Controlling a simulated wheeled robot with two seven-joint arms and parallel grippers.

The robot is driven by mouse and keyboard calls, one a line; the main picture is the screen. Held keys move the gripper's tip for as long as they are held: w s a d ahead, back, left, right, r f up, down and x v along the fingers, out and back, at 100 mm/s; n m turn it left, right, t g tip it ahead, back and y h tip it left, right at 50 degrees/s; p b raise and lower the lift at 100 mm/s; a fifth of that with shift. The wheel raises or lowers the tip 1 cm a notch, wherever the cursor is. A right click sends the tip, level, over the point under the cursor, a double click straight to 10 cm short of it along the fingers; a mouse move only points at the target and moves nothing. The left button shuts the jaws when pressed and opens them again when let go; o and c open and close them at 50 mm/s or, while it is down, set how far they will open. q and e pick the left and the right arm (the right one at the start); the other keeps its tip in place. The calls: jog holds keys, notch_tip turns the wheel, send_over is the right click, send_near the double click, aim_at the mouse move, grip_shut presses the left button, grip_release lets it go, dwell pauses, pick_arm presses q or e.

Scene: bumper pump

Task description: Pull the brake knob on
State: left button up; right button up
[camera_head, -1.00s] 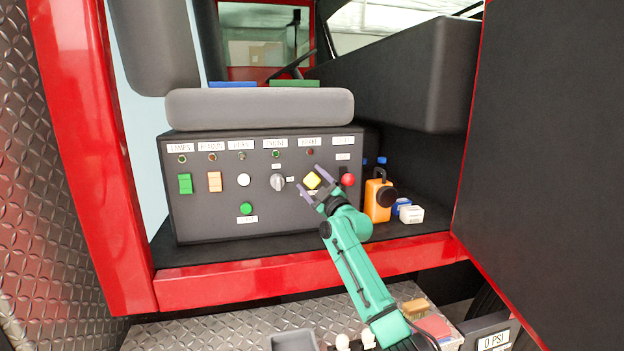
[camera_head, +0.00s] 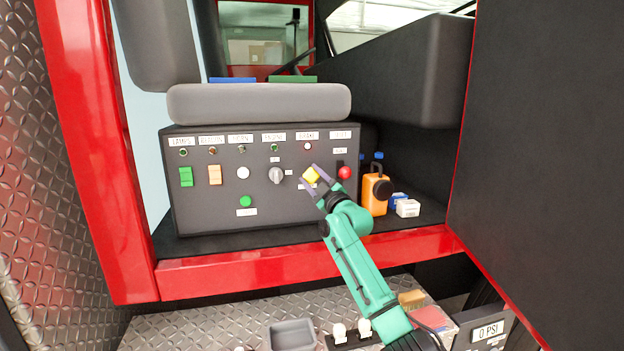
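The brake knob (camera_head: 311,175) is a yellow knob on the dark control panel, below the label that appears to read BRAKE. The small lamp (camera_head: 308,146) under that label looks bright. My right gripper (camera_head: 314,178), on the green arm, has its purple fingers on either side of the yellow knob and looks shut on it. The fingers hide part of the knob's edges. My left gripper is not in view.
A red button (camera_head: 344,173) sits close right of the knob, and a grey rotary switch (camera_head: 276,175) to its left. An orange jug (camera_head: 375,192) and small boxes (camera_head: 407,208) stand right of the panel. A red sill (camera_head: 300,268) runs below.

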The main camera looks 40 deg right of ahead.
jog(key=o, duration=0.4)
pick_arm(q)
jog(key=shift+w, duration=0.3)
pick_arm(e)
jog(key=shift+o, duration=0.2)
jog(key=shift+w, duration=0.1)
jog(key=shift+f, duration=0.1)
jog(key=shift+s+a+f+b, duration=0.15)
jog(key=shift+s+b, duration=0.15)
pick_arm(q)
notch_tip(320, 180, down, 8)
jog(key=b, duration=0.7)
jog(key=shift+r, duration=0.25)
pick_arm(e)
jog(key=v, duration=1.3)
jog(key=shift+s, duration=0.45)
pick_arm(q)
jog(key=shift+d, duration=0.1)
pick_arm(e)
jog(key=shift+a, duration=0.1)
